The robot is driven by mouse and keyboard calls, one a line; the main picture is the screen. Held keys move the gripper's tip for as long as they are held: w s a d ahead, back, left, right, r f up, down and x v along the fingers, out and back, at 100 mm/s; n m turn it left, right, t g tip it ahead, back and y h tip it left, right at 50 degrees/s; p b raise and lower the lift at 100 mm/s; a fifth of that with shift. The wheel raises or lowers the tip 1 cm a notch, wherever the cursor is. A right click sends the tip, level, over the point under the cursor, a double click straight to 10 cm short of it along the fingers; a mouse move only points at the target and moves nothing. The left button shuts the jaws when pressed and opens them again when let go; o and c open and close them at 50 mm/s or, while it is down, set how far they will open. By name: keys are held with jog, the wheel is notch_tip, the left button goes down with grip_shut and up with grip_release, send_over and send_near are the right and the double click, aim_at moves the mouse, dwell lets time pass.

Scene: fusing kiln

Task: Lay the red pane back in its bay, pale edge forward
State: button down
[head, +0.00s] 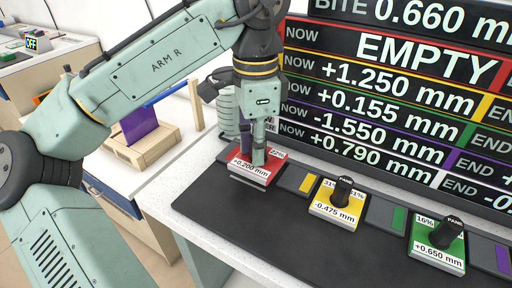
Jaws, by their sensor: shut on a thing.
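The red pane (238,173) is at the left end of the dark mat (270,225), with a white "+0.200 mm" label along its front and a "22%" label at its back right. My gripper (258,157) points down over it and is shut on it, apparently by its knob, which the fingers hide. I cannot tell whether the pane rests on its bay or hangs just above it. Its pale edge cannot be made out apart from the label.
A yellow pane (325,196) and a green pane (426,235), each with a black knob, lie to the right along the mat. Grey strips with coloured patches separate them. A purple pane (140,126) stands in a wooden rack (160,145) behind my arm. The mat's front is clear.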

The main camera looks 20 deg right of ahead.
jog(key=shift+w+d, duration=0.4)
jog(key=shift+w, duration=0.45)
jog(key=shift+w+f+p, duration=0.15)
jog(key=shift+f+p, duration=0.15)
jog(key=shift+f, duration=1.5)
jog(key=shift+f, duration=0.15)
jog(key=shift+f, duration=0.15)
jog(key=c, duration=1.4)
grip_release()
jog(key=shift+o, duration=0.2)
notch_tip(320, 180, up, 13)
jog(key=shift+f+p, duration=0.2)
jog(key=shift+p, duration=0.15)
